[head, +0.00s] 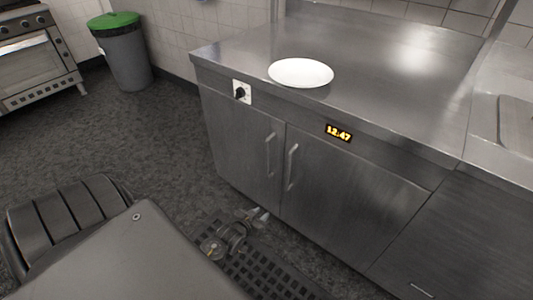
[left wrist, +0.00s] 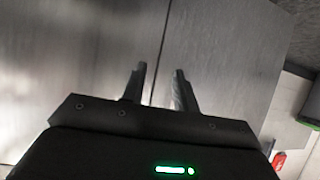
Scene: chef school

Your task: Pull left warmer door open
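The steel warmer cabinet has a left door (head: 235,140) and a right door (head: 340,195), and both look shut. The left door has a vertical bar handle (head: 270,153) near its right edge. The right door's handle (head: 291,167) stands close beside it. My left gripper (head: 258,215) is low in front of the doors, below both handles and apart from them. In the left wrist view its two fingers (left wrist: 158,88) are spread and nothing shows between them. The seam between steel panels runs ahead of the fingers there. My right gripper is not in view.
A white plate (head: 300,73) lies on the steel counter (head: 380,70). The cabinet front has a black knob (head: 240,93) and a clock display (head: 338,132). A green-lidded bin (head: 122,55) and an oven (head: 35,60) stand at the back left. The dark floor (head: 140,135) left of the cabinet is clear.

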